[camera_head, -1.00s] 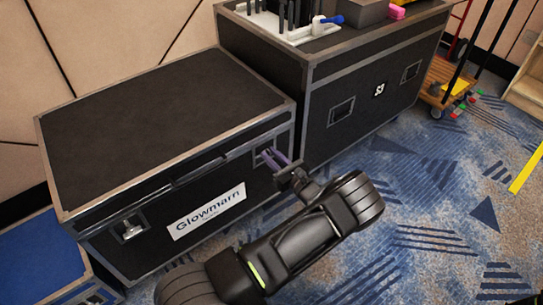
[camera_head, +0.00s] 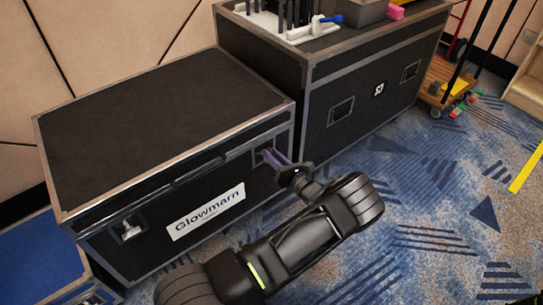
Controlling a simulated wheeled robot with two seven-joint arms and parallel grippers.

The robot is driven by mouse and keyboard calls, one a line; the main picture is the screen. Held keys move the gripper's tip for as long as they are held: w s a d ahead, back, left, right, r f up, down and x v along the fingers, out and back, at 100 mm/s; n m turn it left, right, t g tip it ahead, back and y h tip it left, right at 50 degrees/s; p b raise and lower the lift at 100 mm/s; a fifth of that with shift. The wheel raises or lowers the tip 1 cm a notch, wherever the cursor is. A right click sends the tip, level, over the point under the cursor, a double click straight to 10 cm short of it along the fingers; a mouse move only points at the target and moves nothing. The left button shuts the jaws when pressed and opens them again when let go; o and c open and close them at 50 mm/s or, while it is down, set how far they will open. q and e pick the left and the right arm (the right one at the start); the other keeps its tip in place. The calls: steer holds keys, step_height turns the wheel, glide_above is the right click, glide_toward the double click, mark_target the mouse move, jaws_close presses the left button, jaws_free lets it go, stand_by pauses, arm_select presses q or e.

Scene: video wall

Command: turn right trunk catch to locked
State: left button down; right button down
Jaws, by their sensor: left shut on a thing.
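The black trunk (camera_head: 160,125) with metal edges and a "Glowmarn" label (camera_head: 208,212) stands against the wall with its lid down. Its left catch (camera_head: 131,229) shows on the front at the left. The right catch (camera_head: 258,156) is in a recess near the front right corner, mostly hidden behind my gripper. My left gripper (camera_head: 270,157) reaches in from below, its purple fingers at this recess, shut on the right catch. The catch's exact turn angle is hidden. My right gripper is not in view.
A taller black case (camera_head: 318,103) stands close on the right, with a white rack (camera_head: 290,30), a blue-handled tool (camera_head: 331,19) and a pink item (camera_head: 397,12) on top. A blue case (camera_head: 40,262) is at lower left. Carpet at right is open; a cart (camera_head: 447,85) stands beyond.

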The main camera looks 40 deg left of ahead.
arm_select(q)
steer(key=shift+w+d+f+m+b, duration=0.1)
steer(key=shift+f+m+b, duration=0.15)
steer(key=shift+m, duration=2)
steer(key=shift+w+f+m+b, duration=0.15)
steer(key=shift+f+m, duration=0.1)
steer(key=shift+m, duration=1.95)
steer(key=shift+w+d+f+m+b, duration=0.15)
steer(key=shift+f+m, duration=0.1)
steer(key=shift+m, duration=2)
steer(key=shift+a, duration=0.1)
steer(key=c, duration=1.6)
jaws_free()
steer(key=p+v, duration=0.1)
steer(key=v, duration=0.6)
steer(key=shift+s+d, duration=0.15)
steer(key=shift+d, duration=0.25)
steer(key=shift+r, duration=0.1)
